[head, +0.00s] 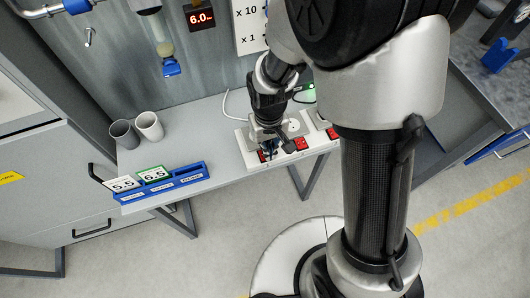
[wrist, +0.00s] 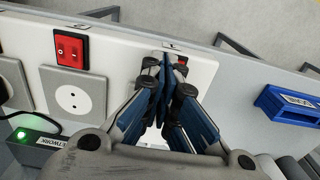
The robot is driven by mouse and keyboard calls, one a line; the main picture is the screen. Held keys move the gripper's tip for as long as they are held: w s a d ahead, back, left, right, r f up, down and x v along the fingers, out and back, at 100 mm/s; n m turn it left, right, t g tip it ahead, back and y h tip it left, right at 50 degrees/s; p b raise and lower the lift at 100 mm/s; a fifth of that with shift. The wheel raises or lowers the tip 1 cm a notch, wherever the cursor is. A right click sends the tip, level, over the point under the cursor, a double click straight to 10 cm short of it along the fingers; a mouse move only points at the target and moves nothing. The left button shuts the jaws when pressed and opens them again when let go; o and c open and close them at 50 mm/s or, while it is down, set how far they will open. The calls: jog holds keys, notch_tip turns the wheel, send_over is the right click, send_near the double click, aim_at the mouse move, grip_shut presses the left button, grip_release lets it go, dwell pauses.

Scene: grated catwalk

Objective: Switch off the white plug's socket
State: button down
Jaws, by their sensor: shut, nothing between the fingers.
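A white socket strip (head: 247,154) lies on the bench with red switches along its front edge. My gripper (head: 268,150) is shut and empty, pointing down at the strip's left end. In the wrist view my gripper's fingertips (wrist: 166,64) are together over a red switch (wrist: 182,61), mostly hidden; I cannot tell whether they touch it. A white cable (head: 226,99) runs towards the strip's left end. The white plug is not clearly seen; my gripper covers that area. Another red switch (wrist: 71,47) stands beside an empty socket (wrist: 75,97).
A blue rack (head: 190,177) with number cards stands left of the strip, and it also shows in the wrist view (wrist: 290,105). A box with a green light (wrist: 35,145) is labelled NETWORK. The bench between cups and strip is clear.

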notch_tip(320, 180, up, 7)
jog(key=p, duration=0.6)
dwell(0.3)
dwell(0.4)
jog(key=s+d+r+m+t, duration=0.1)
jog(key=s+d+r+t, duration=0.2)
jog(key=r, duration=0.6)
jog(key=s+d+r+m, duration=0.1)
jog(key=s+d+r, duration=0.3)
jog(key=r, duration=0.5)
jog(key=s+d+r+m+t, duration=0.1)
jog(key=s+d+r, duration=0.3)
jog(key=s+r, duration=0.1)
jog(key=shift+s+t, duration=0.3)
jog(key=shift+s, duration=0.5)
jog(key=shift+r, duration=0.1)
